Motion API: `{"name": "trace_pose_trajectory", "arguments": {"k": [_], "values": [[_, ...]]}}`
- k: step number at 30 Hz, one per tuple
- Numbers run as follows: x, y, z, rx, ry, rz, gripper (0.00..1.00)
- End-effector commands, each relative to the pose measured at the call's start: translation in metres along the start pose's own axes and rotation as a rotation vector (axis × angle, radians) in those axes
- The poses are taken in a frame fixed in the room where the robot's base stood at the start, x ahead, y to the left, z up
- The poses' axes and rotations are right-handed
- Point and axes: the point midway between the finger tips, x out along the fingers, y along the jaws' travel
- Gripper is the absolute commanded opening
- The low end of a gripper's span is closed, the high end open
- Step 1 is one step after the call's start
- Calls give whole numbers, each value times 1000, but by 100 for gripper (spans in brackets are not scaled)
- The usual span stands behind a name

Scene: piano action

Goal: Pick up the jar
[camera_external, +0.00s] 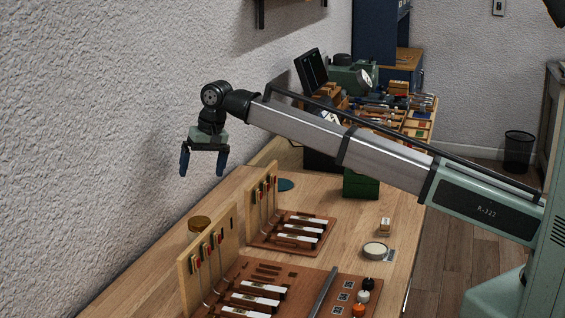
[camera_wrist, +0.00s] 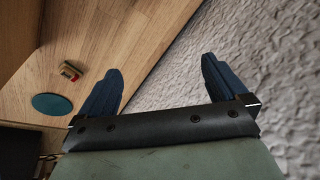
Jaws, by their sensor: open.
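My gripper (camera_external: 203,172) is open and empty, high above the back-left part of the bench near the white wall. No object is clearly recognisable as the jar. A round brown-gold lidded thing (camera_external: 199,223) stands on the bench behind the upright wooden panel, below my gripper; its lower part is partly hidden. A shallow round tin with a cream top (camera_external: 375,250) sits at the right of the bench. I cannot tell which is the jar.
Upright wooden panels (camera_external: 263,206) with hammers and key boards (camera_external: 291,231) fill the middle. Small capped bottles (camera_external: 362,297) stand at the front right. A green box (camera_external: 361,186) and a teal disc (camera_external: 286,184) lie farther back; the disc also shows in the wrist view (camera_wrist: 52,106).

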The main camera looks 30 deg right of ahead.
Motion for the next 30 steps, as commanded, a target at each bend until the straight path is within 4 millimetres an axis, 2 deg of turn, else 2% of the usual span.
{"name": "trace_pose_trajectory", "arguments": {"k": [1,3,6,10,15,20,30], "values": [[-1,-17,23,23,-29,31,99],[-4,-31,50,67,-63,79,99],[-7,-47,82,119,-96,138,99],[-11,-58,109,165,-116,193,99],[-11,-62,121,188,-125,220,99],[2,-59,124,189,-126,221,99],[55,-47,131,188,-126,220,99]]}}
